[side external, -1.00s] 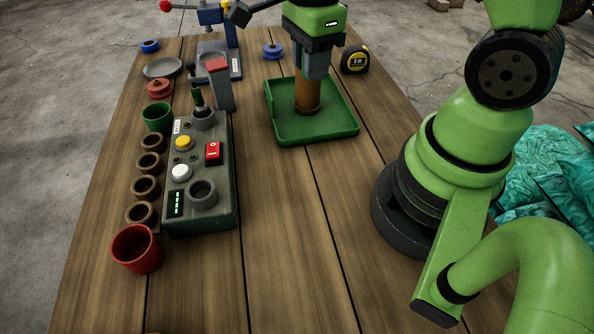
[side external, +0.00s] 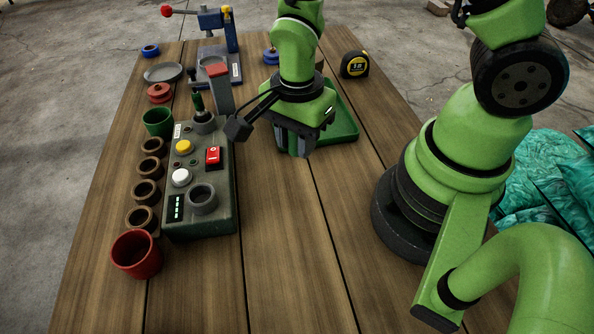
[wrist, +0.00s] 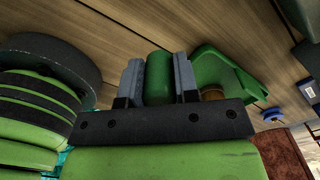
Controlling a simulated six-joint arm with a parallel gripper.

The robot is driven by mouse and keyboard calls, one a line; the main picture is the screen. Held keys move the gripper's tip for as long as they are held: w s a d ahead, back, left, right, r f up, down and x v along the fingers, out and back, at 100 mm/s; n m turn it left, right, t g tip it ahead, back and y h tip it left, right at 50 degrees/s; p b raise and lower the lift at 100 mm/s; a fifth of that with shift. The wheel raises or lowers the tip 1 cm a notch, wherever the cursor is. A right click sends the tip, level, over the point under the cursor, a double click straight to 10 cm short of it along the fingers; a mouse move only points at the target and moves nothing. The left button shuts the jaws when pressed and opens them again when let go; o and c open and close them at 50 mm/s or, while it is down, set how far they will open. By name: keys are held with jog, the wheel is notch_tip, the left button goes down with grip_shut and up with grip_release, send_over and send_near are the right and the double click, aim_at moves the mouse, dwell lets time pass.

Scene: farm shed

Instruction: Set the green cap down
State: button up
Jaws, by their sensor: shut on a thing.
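My gripper (side external: 298,150) is in front of the green tray, over the wooden table. In the wrist view its two grey fingers (wrist: 159,66) are shut on the green cap (wrist: 159,78), a plain green cylinder. In the side view the fingers and gripper body hide the cap. I cannot tell the gap between the cap and the table. The green tray (side external: 343,124) lies behind the gripper, and an amber-brown cylinder (wrist: 212,94) shows in it in the wrist view.
A grey control box (side external: 222,218) with buttons stands left of my gripper. A tape measure (side external: 354,64) sits at the back. The table's front middle is clear.

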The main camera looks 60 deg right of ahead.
aim_at(297, 180)
jog(key=shift+f, duration=3.7)
jog(key=shift+f, duration=0.1)
jog(key=o, duration=0.9)
notch_tip(297, 180, up, 12)
jog(key=shift+r, duration=0.25)
jog(key=s+d+r+n+t+y, duration=0.1)
jog(key=s+r+n+t, duration=0.2)
jog(key=r+n, duration=0.4)
jog(key=s+d+r+n+t+y, duration=0.1)
jog(key=s+r+n+t, duration=0.3)
jog(key=r+n, duration=0.3)
jog(key=shift+s+d+r, duration=0.15)
jog(key=shift+s+r, duration=0.15)
jog(key=shift+r, duration=2)
